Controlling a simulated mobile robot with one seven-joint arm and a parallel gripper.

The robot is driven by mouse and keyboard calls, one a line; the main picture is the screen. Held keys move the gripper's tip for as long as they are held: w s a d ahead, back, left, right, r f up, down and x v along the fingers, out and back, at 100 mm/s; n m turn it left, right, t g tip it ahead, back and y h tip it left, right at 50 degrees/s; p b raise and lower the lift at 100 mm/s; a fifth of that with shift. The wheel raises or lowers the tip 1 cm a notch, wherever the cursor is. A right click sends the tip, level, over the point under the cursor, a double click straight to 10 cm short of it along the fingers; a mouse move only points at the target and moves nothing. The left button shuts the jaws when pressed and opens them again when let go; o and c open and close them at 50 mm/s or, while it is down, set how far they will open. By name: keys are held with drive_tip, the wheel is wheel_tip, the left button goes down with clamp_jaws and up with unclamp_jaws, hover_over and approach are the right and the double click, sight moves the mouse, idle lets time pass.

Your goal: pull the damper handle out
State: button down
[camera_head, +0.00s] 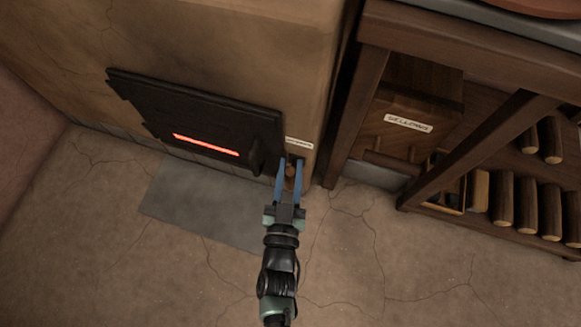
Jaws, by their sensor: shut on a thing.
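The damper handle (290,171) is a small brown knob low on the front of the clay oven, just right of the black iron door and under a small pale label (299,143). My gripper (290,166) reaches up from the bottom of the picture, its two blue fingers on either side of the knob and shut on it. The fingers partly hide the handle and the oven face around it. I cannot tell how far the handle stands out from the oven.
The black door (200,118) has a glowing red slot. A grey plate (200,203) lies on the cracked floor before it. To the right stands a wooden bench frame (366,115) with a box labelled bellows (410,122) and several logs (525,205). The floor in front is clear.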

drive_tip(key=s+a+p, duration=0.2)
drive_tip(key=s, duration=0.6)
drive_tip(key=shift+a, duration=0.35)
drive_tip(key=shift+f, duration=0.1)
drive_tip(key=c, duration=0.7)
unclamp_jaws()
drive_tip(key=shift+o, duration=0.2)
drive_tip(key=s+a+p, duration=0.1)
drive_tip(key=s+p, duration=0.3)
drive_tip(key=s, duration=0.9)
drive_tip(key=shift+a, duration=0.25)
